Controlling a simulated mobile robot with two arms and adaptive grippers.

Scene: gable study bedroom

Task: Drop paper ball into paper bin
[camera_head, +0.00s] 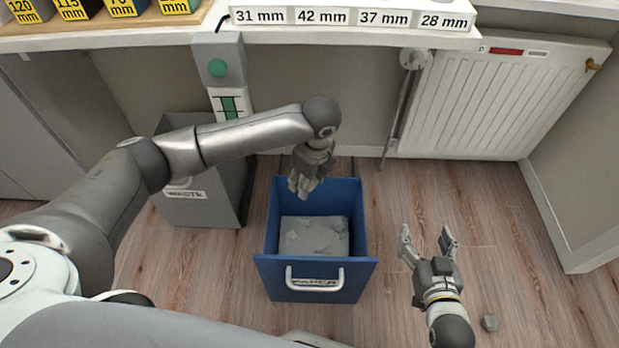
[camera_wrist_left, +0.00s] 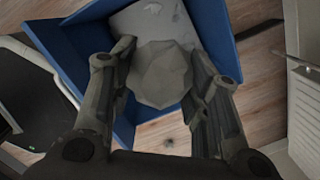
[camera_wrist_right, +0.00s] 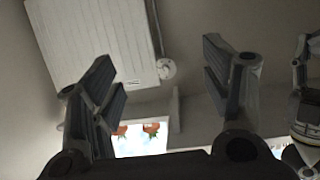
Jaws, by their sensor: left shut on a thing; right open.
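The blue paper bin (camera_head: 315,264) stands open on the floor, with a white handle and a label on its front and greyish paper (camera_head: 312,236) inside. My left gripper (camera_head: 303,186) is over the back part of the bin, pointing down. In the left wrist view, its fingers are shut on a grey faceted paper ball (camera_wrist_left: 160,78), with the blue bin wall (camera_wrist_left: 85,55) and paper behind it. In the head view the ball is hidden or not distinct. My right gripper (camera_head: 427,240) is open and empty, to the right of the bin.
A grey waste bin (camera_head: 205,208) stands left of the blue bin. A small grey lump (camera_head: 490,323) lies on the floor by my right gripper. A white radiator (camera_head: 540,100) hangs at the back right. A shelf with millimetre labels (camera_head: 350,17) crosses the top.

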